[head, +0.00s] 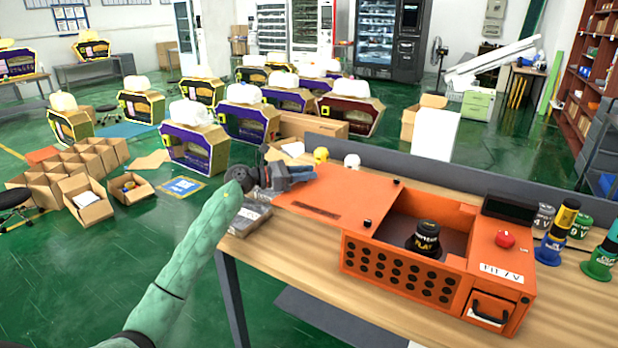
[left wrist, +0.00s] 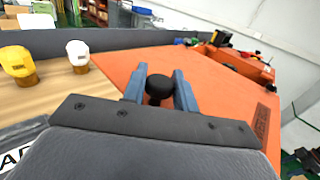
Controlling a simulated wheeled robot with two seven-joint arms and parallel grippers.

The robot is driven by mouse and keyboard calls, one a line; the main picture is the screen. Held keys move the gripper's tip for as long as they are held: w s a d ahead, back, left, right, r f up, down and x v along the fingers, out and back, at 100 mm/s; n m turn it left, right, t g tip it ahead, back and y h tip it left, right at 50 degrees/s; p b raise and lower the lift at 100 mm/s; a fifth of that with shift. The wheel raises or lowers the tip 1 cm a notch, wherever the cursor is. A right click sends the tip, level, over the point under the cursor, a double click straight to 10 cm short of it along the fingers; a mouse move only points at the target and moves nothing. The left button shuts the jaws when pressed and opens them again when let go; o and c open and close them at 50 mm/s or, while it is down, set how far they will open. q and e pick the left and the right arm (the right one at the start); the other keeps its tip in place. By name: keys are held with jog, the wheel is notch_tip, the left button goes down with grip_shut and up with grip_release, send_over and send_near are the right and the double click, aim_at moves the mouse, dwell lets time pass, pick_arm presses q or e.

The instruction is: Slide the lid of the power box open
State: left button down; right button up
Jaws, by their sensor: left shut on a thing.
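The orange power box (head: 400,268) stands on the wooden table. Its flat orange lid (head: 345,195) lies off to the left of the opening and also shows in the left wrist view (left wrist: 215,85). The opening is uncovered, and a black-capped item (head: 428,237) stands inside. My left gripper (head: 290,176) is at the lid's far left end. In the left wrist view its two blue-grey fingers (left wrist: 158,92) are shut on the black lid knob (left wrist: 160,84), one on each side. My right gripper is not in view.
A red button (head: 505,239) and dark display (head: 509,207) sit on the box's right part. Several bottles, including a blue-and-yellow one (head: 557,232), stand at the right. Yellow (head: 320,155) and white (head: 352,161) capped items stand behind the lid. A grey partition (head: 430,172) runs along the table's back.

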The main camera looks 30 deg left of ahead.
pick_arm(q)
jog(key=shift+a, duration=0.15)
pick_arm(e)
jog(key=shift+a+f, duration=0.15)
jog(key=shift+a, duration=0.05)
pick_arm(q)
jog(key=c, duration=1.2)
grip_release()
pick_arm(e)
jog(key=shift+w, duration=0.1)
pick_arm(q)
jog(key=shift+o, duration=0.2)
jog(key=b+v, duration=0.2)
jog(key=v, duration=0.5)
jog(key=shift+s+a, duration=0.25)
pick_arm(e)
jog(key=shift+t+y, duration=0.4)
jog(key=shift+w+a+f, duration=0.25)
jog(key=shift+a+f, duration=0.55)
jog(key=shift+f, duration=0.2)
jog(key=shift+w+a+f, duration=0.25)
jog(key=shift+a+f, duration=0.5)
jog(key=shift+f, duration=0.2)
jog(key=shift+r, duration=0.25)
